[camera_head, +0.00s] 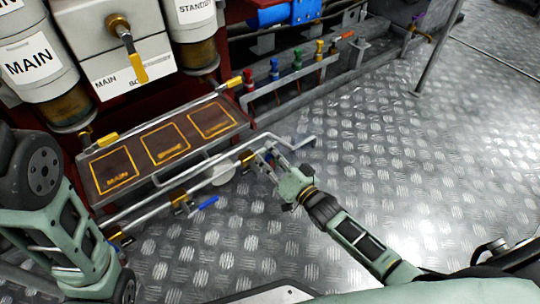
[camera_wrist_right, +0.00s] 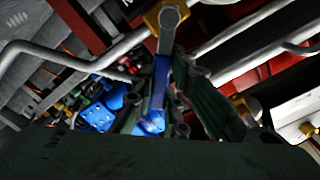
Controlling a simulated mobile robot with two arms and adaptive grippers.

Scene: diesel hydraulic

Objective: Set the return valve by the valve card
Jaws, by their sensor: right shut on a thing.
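My right gripper (camera_head: 270,158) reaches to the lower silver pipe, beside a brass valve (camera_head: 247,158). In the right wrist view, its dark fingers (camera_wrist_right: 160,105) are shut on a blue valve lever (camera_wrist_right: 158,82) that hangs from the brass valve body (camera_wrist_right: 166,18). In the head view the fingers mostly hide this lever. A second brass valve (camera_head: 180,200) with a blue lever (camera_head: 208,203) sits further left on the same pipe. I cannot tell from labels which is the return valve. No readable valve card shows. My left gripper is out of view; only its arm shows at left.
A brown tray (camera_head: 152,176) with three yellow-outlined panels, one reading MAIN, lies above the pipe. A box with a yellow lever (camera_head: 137,68) stands behind. Coloured valves (camera_head: 274,70) line a rail at the back. Tread-plate floor (camera_head: 400,140) is clear on the right.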

